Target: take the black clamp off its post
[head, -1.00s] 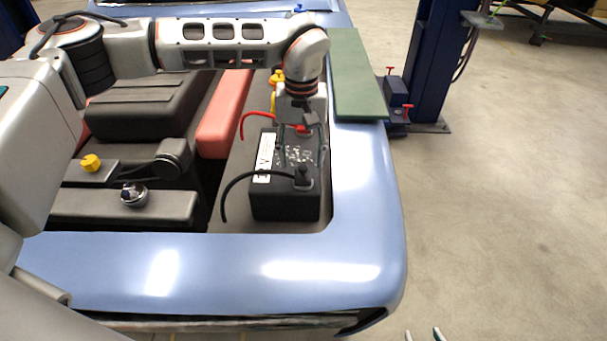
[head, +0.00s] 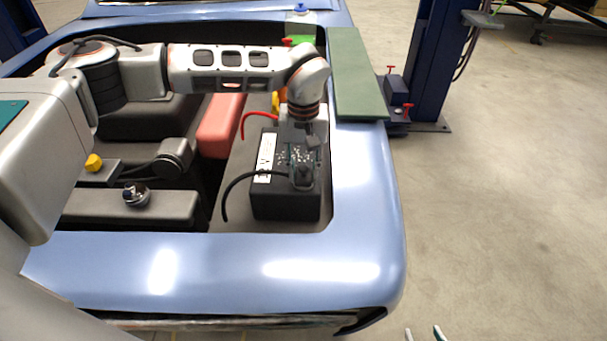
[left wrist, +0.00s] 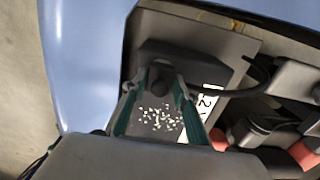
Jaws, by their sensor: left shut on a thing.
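The black clamp (head: 302,181) sits on its post at the near end of the battery's top, with a black cable (head: 238,184) curving off to the left. My left gripper (head: 303,172) reaches down from above and is shut on the black clamp. In the left wrist view, the teal-padded fingers (left wrist: 157,88) close on either side of the dark clamp (left wrist: 160,74). The post under it is hidden. The black battery (head: 285,203) has white specks on its top. Only the two separated fingertips of my right gripper (head: 424,334) show at the bottom edge.
A red cable (head: 256,117) arches behind the battery; its clamp is hidden by my left gripper. The blue car body (head: 370,220) borders the bay at front and right. A green board (head: 355,75) lies on the right fender. A yellow cap (head: 93,162) is at left.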

